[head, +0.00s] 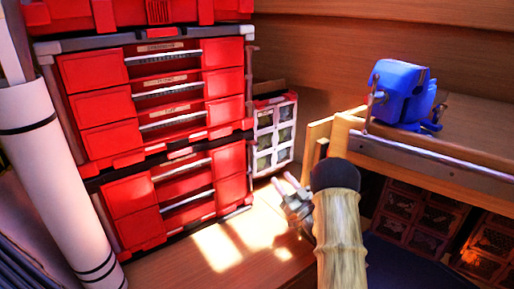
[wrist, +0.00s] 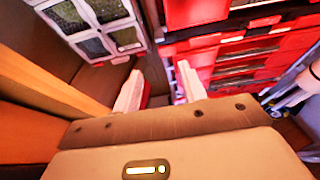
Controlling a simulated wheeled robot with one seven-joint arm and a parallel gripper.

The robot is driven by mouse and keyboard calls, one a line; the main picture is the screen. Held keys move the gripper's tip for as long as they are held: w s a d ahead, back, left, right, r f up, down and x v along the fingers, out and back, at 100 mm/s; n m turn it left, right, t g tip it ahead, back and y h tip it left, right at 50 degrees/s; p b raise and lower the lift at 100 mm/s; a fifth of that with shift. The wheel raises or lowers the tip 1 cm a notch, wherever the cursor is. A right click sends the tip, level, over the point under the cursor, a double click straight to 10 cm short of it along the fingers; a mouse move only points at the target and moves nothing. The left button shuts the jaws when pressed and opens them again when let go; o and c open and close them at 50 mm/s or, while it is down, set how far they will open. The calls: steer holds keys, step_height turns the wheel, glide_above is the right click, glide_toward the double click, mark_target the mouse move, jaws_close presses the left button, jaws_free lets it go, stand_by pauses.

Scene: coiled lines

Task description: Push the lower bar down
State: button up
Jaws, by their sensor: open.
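A red stacked drawer case (head: 160,130) stands at the left in the head view, with several pale horizontal bars across its recessed middle. The lowest clear bar (head: 188,199) crosses the bottom red unit. I cannot tell for certain which bar is the lower bar. My gripper (head: 284,184) is to the right of the case, above the wooden surface, apart from the bars. In the wrist view my gripper (wrist: 160,88) has its two pale fingers spread with nothing between them. The red case (wrist: 240,50) shows beyond the fingers, to the right.
A small clear-windowed organizer (head: 275,135) stands between the case and a wooden bench (head: 430,150). A blue device (head: 402,95) sits on the bench. White rolls (head: 50,170) lean at the left. The sunlit wooden surface (head: 225,245) before the case is clear.

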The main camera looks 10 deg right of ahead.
steer(key=p+x, duration=0.3)
steer(key=x, duration=1.3)
steer(key=shift+p, duration=0.3)
steer(key=shift+r, duration=0.1)
jaws_close()
